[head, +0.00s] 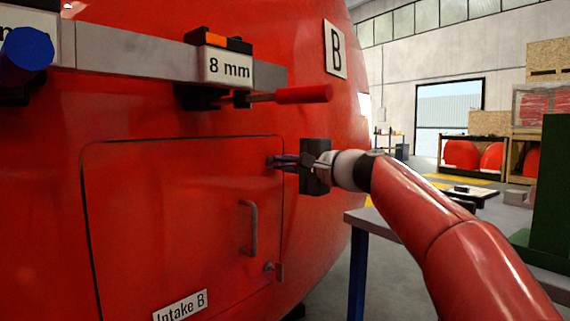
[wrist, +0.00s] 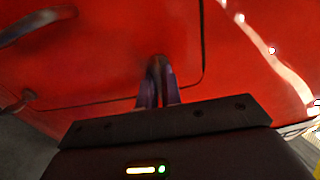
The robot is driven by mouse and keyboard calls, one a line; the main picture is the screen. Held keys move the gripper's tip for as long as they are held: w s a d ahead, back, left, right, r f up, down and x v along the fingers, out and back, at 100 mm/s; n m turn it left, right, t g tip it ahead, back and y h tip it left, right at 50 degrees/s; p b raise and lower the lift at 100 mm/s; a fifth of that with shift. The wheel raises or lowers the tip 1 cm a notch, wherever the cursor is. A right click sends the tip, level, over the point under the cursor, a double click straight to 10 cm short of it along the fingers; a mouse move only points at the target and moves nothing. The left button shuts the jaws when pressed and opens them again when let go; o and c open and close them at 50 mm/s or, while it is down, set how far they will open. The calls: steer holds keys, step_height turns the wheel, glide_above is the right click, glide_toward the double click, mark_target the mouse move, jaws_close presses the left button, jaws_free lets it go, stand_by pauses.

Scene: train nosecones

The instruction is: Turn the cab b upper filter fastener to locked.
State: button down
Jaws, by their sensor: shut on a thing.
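The red nosecone marked B carries a closed intake hatch (head: 180,225) with a grey handle (head: 249,228). My gripper (head: 278,161) is at the hatch's upper right edge, shut on the upper filter fastener there. The fingers mostly hide that fastener, so its angle cannot be told. In the wrist view my gripper (wrist: 157,68) shows its two fingers close together against the red panel. The lower fastener (head: 272,267) sits at the hatch's lower right edge, and it also shows in the wrist view (wrist: 25,98).
Above the hatch, a grey rail (head: 140,58) holds an "8 mm" holder (head: 226,67) and a red-handled tool (head: 302,94) that juts out over my gripper. A blue-legged table (head: 358,270) stands at the right under my arm.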

steer(key=c, duration=1.6)
jaws_free()
steer(key=shift+d, duration=0.1)
steer(key=b+v, duration=0.1)
steer(key=v, duration=0.6)
steer(key=shift+s+d, duration=0.25)
steer(key=shift+f, duration=0.1)
steer(key=s+d+f+n+g+h+p, duration=0.1)
steer(key=s+d+f+h, duration=0.3)
steer(key=s+f, duration=0.6)
steer(key=s+d+f+n+g+h+p, duration=0.2)
steer(key=s+d+f+n+h+p, duration=0.1)
steer(key=s+f, duration=0.7)
steer(key=s+d+f+n+g+h+p, duration=0.2)
steer(key=s+d+f+n+h+p, duration=0.1)
steer(key=s+f+h, duration=0.4)
steer(key=shift+s+d+f+n, duration=0.15)
steer(key=shift+s+d+f, duration=0.1)
steer(key=shift+s+f, duration=0.35)
steer(key=shift+s+d+f+n, duration=0.1)
steer(key=shift+s+d+f, duration=0.15)
steer(key=shift+s+f, duration=0.4)
steer(key=shift+s+d+f+n, duration=0.15)
steer(key=shift+s+d+f, duration=0.25)
steer(key=shift+s, duration=0.3)
